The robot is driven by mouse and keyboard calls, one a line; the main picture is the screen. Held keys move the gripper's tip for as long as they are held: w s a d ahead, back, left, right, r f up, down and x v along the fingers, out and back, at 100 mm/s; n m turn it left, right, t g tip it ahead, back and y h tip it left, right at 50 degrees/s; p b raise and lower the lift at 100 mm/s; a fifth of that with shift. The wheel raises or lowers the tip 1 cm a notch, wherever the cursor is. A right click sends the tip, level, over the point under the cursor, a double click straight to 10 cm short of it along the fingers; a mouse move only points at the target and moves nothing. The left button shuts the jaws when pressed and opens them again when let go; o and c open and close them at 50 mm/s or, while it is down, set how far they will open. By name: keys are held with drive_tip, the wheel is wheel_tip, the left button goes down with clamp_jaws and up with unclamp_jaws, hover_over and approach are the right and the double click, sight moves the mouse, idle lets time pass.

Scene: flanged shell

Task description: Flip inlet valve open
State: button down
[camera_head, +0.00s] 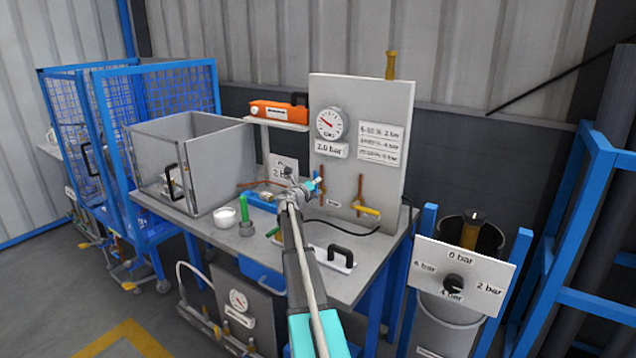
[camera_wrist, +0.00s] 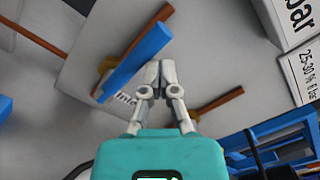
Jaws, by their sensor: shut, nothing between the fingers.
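The inlet valve's blue handle (camera_wrist: 136,62) lies roughly along its copper pipe (camera_wrist: 150,25) in the wrist view. A partly covered label (camera_wrist: 124,99) reading "Inlet" is beside it. My gripper (camera_wrist: 160,70) is shut and empty, its fingertips just right of the handle; I cannot tell whether they touch it. In the head view my gripper (camera_head: 318,182) is at the left part of the upright panel (camera_head: 384,110), partly hiding the blue handle (camera_head: 316,190).
A second valve with a yellow handle (camera_head: 366,209) is on a copper pipe to the right. A pressure gauge (camera_head: 330,123) is above, over a "2.0 bar" label. The bench (camera_head: 350,283) below holds a black-handled plate (camera_head: 333,258), a white bowl (camera_head: 224,216) and a metal box (camera_head: 185,150).

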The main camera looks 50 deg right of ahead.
drive_tip(key=v, duration=0.9)
drive_tip(key=shift+s+a+r, duration=0.2)
drive_tip(key=shift+a, duration=0.15)
idle(0.3)
drive_tip(key=s+a+f+m+g+y+p, duration=0.1)
drive_tip(key=s+a+f+m+y+p, duration=0.15)
drive_tip(key=a+m, duration=0.55)
drive_tip(key=s+a+f+m+y+p, duration=0.1)
drive_tip(key=s+a+f+m+y, duration=0.3)
drive_tip(key=a, duration=0.9)
drive_tip(key=s+a+f+m+g+y+p, duration=0.1)
drive_tip(key=s+a+f+m+y+p, duration=0.15)
drive_tip(key=a+m, duration=0.6)
drive_tip(key=s+a+f+m+g+y+p, duration=0.1)
drive_tip(key=s+a+m+y, duration=0.3)
drive_tip(key=a, duration=0.9)
drive_tip(key=s+a+m+g+y+p, duration=0.1)
drive_tip(key=s+a+m+y, duration=0.4)
drive_tip(key=a, duration=0.9)
drive_tip(key=s, duration=0.3)
drive_tip(key=shift+f, duration=0.4)
